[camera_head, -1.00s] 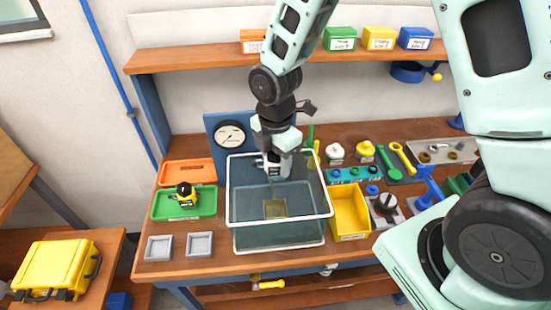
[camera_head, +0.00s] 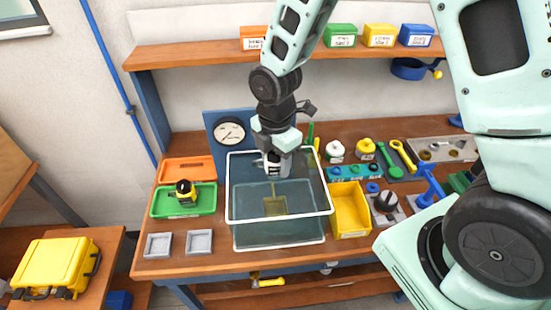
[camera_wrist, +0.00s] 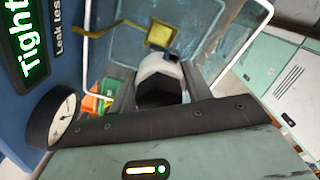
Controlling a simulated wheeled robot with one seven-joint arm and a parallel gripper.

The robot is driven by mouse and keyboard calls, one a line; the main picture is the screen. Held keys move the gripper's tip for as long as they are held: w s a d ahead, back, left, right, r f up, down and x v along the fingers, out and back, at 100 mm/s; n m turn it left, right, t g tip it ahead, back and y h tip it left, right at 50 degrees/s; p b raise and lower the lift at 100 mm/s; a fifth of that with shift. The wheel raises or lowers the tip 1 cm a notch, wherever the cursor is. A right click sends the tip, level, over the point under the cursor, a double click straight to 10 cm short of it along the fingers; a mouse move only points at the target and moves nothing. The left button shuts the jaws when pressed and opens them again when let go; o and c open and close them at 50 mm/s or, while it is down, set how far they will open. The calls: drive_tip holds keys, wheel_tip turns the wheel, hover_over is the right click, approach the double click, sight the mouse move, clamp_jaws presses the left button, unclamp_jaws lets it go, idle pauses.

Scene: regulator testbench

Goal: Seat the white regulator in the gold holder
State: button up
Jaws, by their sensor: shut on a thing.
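My gripper (camera_head: 274,168) is shut on the white regulator (camera_wrist: 160,66), which sits between the fingers in the wrist view, with a dark part toward the palm. In the head view the gripper hangs at the back part of a clear, white-rimmed tank (camera_head: 328,198), and the regulator is mostly hidden by the fingers. The gold holder (camera_head: 275,207) is a small square piece low inside the tank, in front of and below the gripper. In the wrist view the gold holder (camera_wrist: 160,35) lies beyond the regulator, apart from it, with a strip running off to the left.
A gauge board (camera_head: 229,131) stands behind the tank; its lit sign (camera_wrist: 27,50) reads "Tight". A green tray (camera_head: 206,203) with a black-and-yellow part is left of the tank, a yellow bin (camera_head: 349,212) right. Two grey trays (camera_head: 199,242) sit at the front left.

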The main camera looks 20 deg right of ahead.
wheel_tip(320, 180, down, 8)
drive_tip(key=b, duration=0.4)
drive_tip(key=shift+b, duration=0.3)
idle(6.9)
